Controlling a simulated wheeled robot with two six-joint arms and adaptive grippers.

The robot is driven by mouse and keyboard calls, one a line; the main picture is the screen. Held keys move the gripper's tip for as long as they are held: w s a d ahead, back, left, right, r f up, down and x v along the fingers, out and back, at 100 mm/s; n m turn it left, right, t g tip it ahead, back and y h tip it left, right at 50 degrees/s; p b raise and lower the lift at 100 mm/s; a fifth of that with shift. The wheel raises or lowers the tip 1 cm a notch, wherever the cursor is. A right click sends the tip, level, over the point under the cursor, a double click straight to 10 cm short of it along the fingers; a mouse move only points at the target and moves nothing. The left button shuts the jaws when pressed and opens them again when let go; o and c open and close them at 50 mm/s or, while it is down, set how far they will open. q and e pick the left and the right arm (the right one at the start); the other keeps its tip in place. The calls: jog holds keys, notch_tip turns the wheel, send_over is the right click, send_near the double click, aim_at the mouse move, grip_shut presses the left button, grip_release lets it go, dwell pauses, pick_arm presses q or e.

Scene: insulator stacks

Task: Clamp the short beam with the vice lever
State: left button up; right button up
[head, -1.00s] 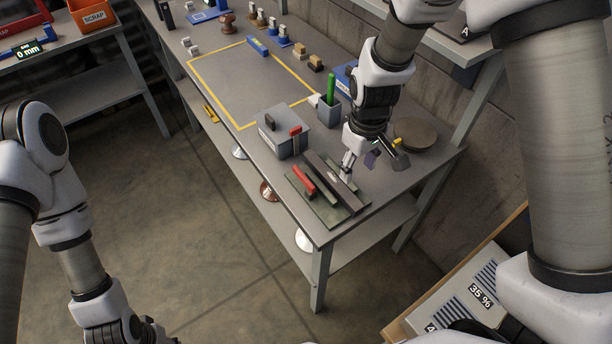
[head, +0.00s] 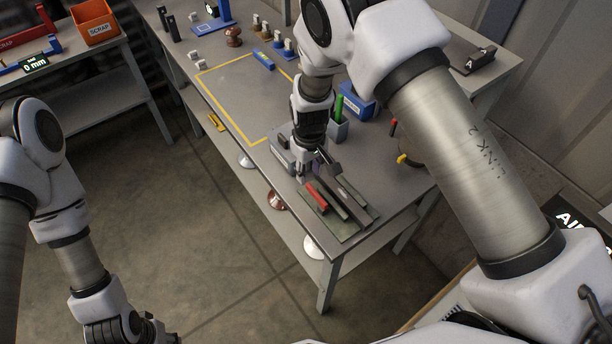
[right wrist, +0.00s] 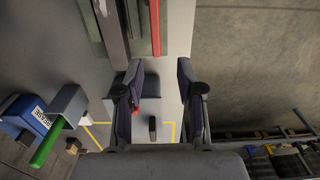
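The vice is a greenish plate (head: 352,232) at the table's near end, with dark parallel bars and a red lever (head: 316,196) lying along it. A dark bar (head: 349,208) lies beside the lever; I cannot tell if it is the short beam. My right gripper (head: 315,170) is just above the vice's left end, near a grey box (head: 279,151) that it partly hides. In the right wrist view the fingers (right wrist: 160,68) are open and empty, and the red lever (right wrist: 155,26) ends just beyond their gap. My left gripper (head: 130,328) is low at left, partly cut off.
A grey cup (head: 338,131) with a green stick and a blue bin (head: 358,104) stand behind my right gripper. A yellow-outlined area (head: 235,95) of the table is mostly clear, with a blue block (head: 263,60) at its far edge. Several insulators stand farther back.

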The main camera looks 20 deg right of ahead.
aim_at(313, 189)
jog(key=f, duration=0.1)
jog(key=s+d+f, duration=0.1)
jog(key=f+p, duration=0.1)
jog(key=shift+s+d, duration=0.15)
jog(key=shift+d, duration=0.1)
jog(key=f, duration=0.2)
jog(key=w+a+f, duration=0.1)
jog(key=shift+a+f, duration=0.1)
jog(key=shift+f, duration=0.3)
jog(key=shift+r, duration=0.1)
jog(key=shift+s+d, duration=0.2)
jog(key=shift+d, duration=0.1)
jog(key=shift+c, duration=1.4)
grip_shut()
pick_arm(q)
jog(key=shift+s+d+r, duration=0.1)
jog(key=shift+d+r, duration=0.05)
jog(key=shift+r, duration=0.3)
jog(key=shift+s+d+r, duration=0.1)
jog(key=shift+d+r, duration=0.05)
jog(key=shift+r, duration=0.25)
jog(key=shift+s, duration=0.1)
